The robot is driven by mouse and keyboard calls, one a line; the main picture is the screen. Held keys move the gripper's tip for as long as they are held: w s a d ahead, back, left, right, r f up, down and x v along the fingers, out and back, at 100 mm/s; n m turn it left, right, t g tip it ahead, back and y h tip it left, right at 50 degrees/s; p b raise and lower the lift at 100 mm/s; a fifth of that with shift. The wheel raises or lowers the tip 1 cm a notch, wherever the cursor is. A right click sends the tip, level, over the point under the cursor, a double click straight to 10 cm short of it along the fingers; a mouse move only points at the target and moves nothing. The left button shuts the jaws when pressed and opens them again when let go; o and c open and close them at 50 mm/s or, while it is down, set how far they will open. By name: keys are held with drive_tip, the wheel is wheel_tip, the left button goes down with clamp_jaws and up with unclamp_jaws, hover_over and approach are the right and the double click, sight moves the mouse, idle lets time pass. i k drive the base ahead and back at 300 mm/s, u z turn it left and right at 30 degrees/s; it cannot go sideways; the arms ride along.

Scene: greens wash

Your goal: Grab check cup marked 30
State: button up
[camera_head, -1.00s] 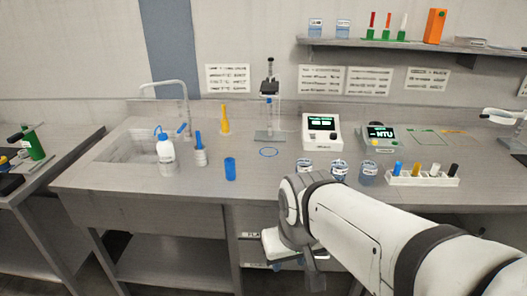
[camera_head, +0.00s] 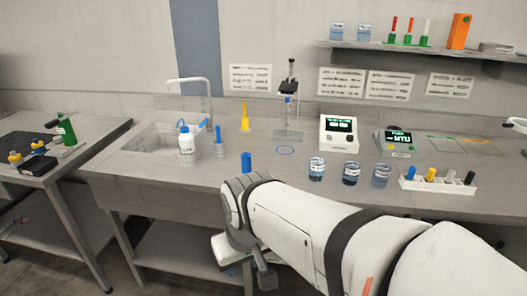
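Three small labelled cups stand in a row on the bench: a left cup (camera_head: 316,170), a middle cup (camera_head: 350,173) and a right cup (camera_head: 381,176). Two more labelled cups, a left shelf cup (camera_head: 337,32) and a right shelf cup (camera_head: 364,33), stand on the wall shelf. The label marks are too small to read, so I cannot tell which cup is marked 30. My gripper (camera_head: 262,279) points down in front of the bench edge, left of and lower in the picture than the bench cups. Its fingers are not clear enough to show their opening.
A blue cylinder (camera_head: 246,162) stands near the bench's front edge, behind my wrist. A white rack (camera_head: 437,184) of coloured-capped vials is right of the cups. Two meters (camera_head: 339,133) (camera_head: 398,141) stand behind them. A sink (camera_head: 165,143) and wash bottle (camera_head: 187,148) are left.

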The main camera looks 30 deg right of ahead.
sight(316, 170)
drive_tip(key=u, duration=0.05)
drive_tip(key=k, duration=1.95)
drive_tip(key=z, duration=0.7)
drive_tip(key=i, duration=1.45)
drive_tip(key=z, duration=0.05)
